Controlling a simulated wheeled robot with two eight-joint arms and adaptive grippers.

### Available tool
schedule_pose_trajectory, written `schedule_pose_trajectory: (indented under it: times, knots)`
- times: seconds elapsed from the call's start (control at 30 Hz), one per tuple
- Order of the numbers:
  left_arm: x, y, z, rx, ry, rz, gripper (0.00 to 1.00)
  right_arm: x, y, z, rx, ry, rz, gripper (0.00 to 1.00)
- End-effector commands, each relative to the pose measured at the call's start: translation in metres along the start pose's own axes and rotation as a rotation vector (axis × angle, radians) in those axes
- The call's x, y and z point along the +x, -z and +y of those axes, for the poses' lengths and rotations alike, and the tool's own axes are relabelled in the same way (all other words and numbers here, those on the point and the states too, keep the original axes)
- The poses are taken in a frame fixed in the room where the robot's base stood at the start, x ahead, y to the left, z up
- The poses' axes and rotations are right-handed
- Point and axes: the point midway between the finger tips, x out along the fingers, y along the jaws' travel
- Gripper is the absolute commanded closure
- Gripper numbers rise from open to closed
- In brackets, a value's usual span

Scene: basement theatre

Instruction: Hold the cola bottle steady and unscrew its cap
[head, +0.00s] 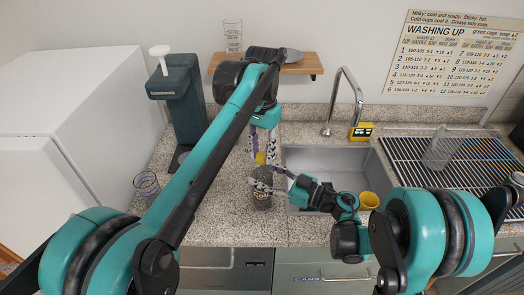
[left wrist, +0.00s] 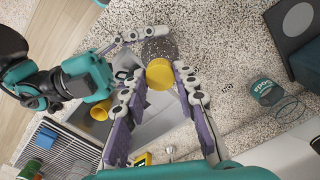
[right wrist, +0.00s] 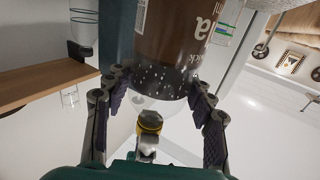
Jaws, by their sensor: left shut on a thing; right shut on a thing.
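The cola bottle (head: 262,197) stands upright on the speckled counter left of the sink, dark and speckled. Its yellow cap (left wrist: 160,73) shows between the fingers of my left gripper (left wrist: 160,78), which is shut on it from above. In the head view my left gripper (head: 262,148) points down at the bottle top. My right gripper (head: 266,184) comes in from the right and is shut around the bottle's upper part, partly hiding it. In the right wrist view the brown bottle (right wrist: 178,45) appears upside down between the fingers of my right gripper (right wrist: 160,90).
The sink (head: 330,160) is right of the bottle, with a yellow cup (head: 368,200) at its front and a tap (head: 345,95) behind. A teal machine (head: 180,105) and a glass (head: 147,183) stand left. A wooden shelf (head: 300,64) hangs behind. A rack (head: 460,160) is far right.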

Motion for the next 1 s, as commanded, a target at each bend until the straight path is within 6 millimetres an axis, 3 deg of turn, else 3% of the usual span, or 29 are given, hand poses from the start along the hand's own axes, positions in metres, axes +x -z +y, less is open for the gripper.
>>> schedule_pose_trajectory:
  times: [0.8, 1.0]
  knots:
    - [-0.0013, 0.0008, 0.0001, -2.034, 0.001, 0.0, 1.0, 0.0001, 0.0002, -0.0004, -0.001, 0.001, 0.0, 1.0]
    - [-0.0016, 0.0009, 0.0, -2.422, 0.001, -0.001, 1.0, 0.0001, 0.0002, -0.0004, -0.001, 0.001, 0.0, 1.0]
